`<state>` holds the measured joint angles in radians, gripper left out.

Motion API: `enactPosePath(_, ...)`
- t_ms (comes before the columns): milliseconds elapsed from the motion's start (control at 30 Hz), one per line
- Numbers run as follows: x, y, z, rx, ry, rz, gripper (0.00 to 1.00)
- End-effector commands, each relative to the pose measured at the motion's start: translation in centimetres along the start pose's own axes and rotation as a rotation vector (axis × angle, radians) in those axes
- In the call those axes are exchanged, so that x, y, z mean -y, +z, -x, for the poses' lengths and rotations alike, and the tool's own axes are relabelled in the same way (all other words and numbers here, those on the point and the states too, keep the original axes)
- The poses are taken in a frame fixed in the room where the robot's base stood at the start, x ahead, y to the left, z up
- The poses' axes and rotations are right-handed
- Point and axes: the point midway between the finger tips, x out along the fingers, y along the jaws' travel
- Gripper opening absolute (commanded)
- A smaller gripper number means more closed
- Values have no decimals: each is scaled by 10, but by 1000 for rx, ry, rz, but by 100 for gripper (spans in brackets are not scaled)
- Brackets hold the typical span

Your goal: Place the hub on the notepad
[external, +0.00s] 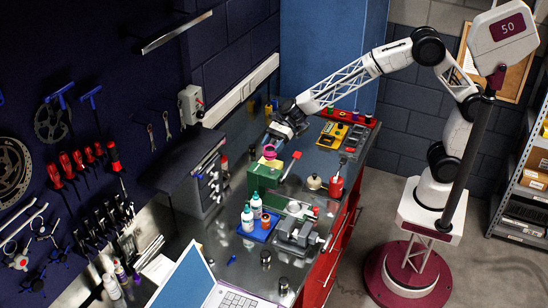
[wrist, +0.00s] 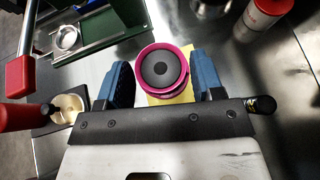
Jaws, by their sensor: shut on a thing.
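The hub (wrist: 162,68) is a round magenta part with a dark grey centre, seen end-on between the two blue fingers in the wrist view. My gripper (wrist: 162,75) is shut on it, one finger on each side. A yellow patch, which looks like the notepad (wrist: 177,96), shows just below the hub, mostly hidden by it. In the external view the hub (external: 269,151) is a small pink shape under my gripper (external: 276,139), by the green box. Whether the hub touches the notepad or hangs above it I cannot tell.
A green box (external: 264,178) stands close by on the bench. A red-handled tool (external: 291,166) lies to its right. A blue tray (external: 258,228) with bottles and a grey vise (external: 300,231) stand nearer. In the wrist view a red-capped can (wrist: 264,18) stands upper right.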

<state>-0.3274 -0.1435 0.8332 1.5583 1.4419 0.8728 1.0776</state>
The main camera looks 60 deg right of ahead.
Motion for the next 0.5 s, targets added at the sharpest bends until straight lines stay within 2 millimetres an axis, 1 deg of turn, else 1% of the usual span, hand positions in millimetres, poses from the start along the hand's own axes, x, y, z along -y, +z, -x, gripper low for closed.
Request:
enactPosePath(267, 0, 0, 0, 0, 0, 0, 32)
enactPosePath(433, 7, 2, -5, 0, 0, 1, 32)
enactPosePath(500, 7, -6, -10, -1, 1, -2, 32)
